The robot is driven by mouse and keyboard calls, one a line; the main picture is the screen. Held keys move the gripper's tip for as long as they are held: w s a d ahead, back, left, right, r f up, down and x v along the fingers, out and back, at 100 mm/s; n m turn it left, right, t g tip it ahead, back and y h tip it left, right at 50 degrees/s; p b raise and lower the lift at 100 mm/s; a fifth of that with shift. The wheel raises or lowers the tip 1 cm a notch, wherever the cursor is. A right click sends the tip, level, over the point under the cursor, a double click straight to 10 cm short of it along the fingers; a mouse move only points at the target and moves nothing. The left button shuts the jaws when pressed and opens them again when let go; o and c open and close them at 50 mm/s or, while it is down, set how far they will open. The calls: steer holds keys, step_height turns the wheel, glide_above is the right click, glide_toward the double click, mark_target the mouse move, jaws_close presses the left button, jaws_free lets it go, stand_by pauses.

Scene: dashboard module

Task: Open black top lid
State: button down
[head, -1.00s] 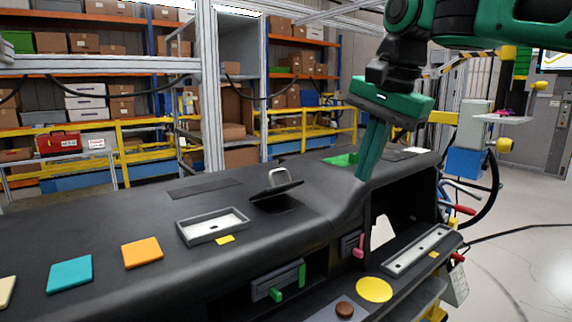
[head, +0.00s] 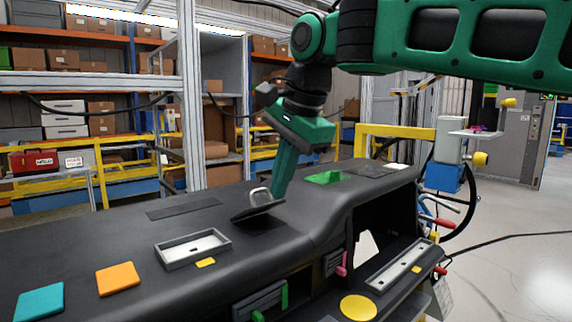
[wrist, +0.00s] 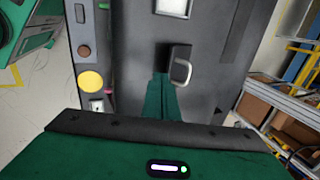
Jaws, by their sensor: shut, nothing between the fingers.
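The black top lid (head: 257,210) is a small dark flap with a silver loop handle (head: 260,194), on top of the black dashboard module (head: 120,240). It is tilted up, with a dark gap under its edge. In the wrist view the lid (wrist: 177,58) and its handle (wrist: 182,72) lie just right of my fingertips. My green gripper (head: 278,194) points down, shut and empty, close beside the lid's right side. It also shows in the wrist view (wrist: 160,77). I cannot tell whether the fingertips touch the lid.
A white-floored tray (head: 192,248) lies left of the lid, with orange (head: 117,279) and teal (head: 40,300) pads beyond. A green recess (head: 326,177) lies to the right. The module's front has an open cavity (head: 385,222). Shelves with boxes stand behind.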

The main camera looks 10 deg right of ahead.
steer(key=shift+w+a+f, duration=0.2)
steer(key=shift+w+a, duration=0.4)
steer(key=shift+w, duration=0.35)
steer(key=shift+w+a+f, duration=0.2)
steer(key=shift+w+a, duration=0.4)
steer(key=shift+w, duration=0.35)
steer(key=shift+w+d, duration=0.1)
steer(key=shift+w, duration=0.05)
